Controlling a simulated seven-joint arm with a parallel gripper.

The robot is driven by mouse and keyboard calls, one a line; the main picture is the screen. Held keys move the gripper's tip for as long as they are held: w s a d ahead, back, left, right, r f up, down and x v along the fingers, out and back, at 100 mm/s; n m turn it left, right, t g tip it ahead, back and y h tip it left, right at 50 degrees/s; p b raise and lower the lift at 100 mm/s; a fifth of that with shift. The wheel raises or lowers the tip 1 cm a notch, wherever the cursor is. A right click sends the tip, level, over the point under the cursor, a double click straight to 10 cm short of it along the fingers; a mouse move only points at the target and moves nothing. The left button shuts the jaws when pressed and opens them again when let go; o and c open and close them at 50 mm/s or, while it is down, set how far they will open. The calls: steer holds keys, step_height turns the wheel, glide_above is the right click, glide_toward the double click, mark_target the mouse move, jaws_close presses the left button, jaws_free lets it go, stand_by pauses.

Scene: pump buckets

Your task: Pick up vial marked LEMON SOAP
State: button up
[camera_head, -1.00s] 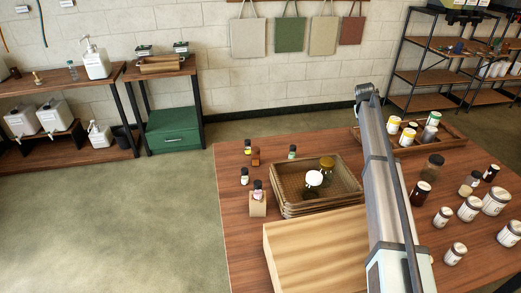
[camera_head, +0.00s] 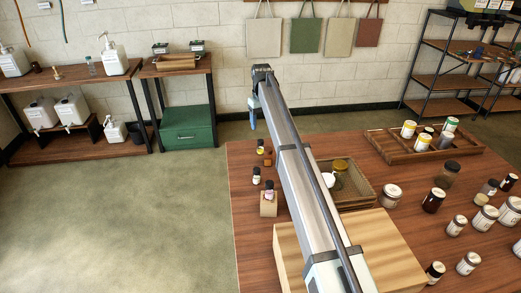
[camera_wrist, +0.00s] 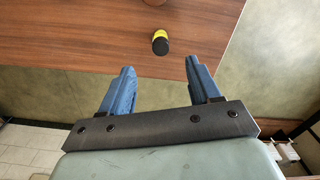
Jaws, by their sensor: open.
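A small dark vial with a yellow label and black cap (camera_wrist: 160,42) stands on the wooden table in the wrist view, just beyond my fingertips and between their lines. It appears to be the yellow-labelled vial at the table's far left edge in the head view (camera_head: 260,146). Its lettering is too small to read. My gripper (camera_wrist: 160,66) is open and empty, its two blue fingers apart. In the head view my gripper (camera_head: 252,118) hangs beyond the table's far left corner. Other small vials (camera_head: 256,175) stand nearby, also unreadable.
A brown bottle (camera_head: 268,158) stands close to the yellow-labelled vial. My arm passes over the wicker basket (camera_head: 358,190) and light wooden box (camera_head: 288,255). Several jars stand at right. The floor at left is clear.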

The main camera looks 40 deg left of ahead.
mark_target(261, 145)
step_height(261, 145, down, 8)
steer(key=shift+f, duration=0.1)
steer(key=shift+a+f, duration=0.2)
steer(key=shift+f, duration=2.5)
steer(key=c, duration=1.1)
steer(key=shift+r, duration=0.1)
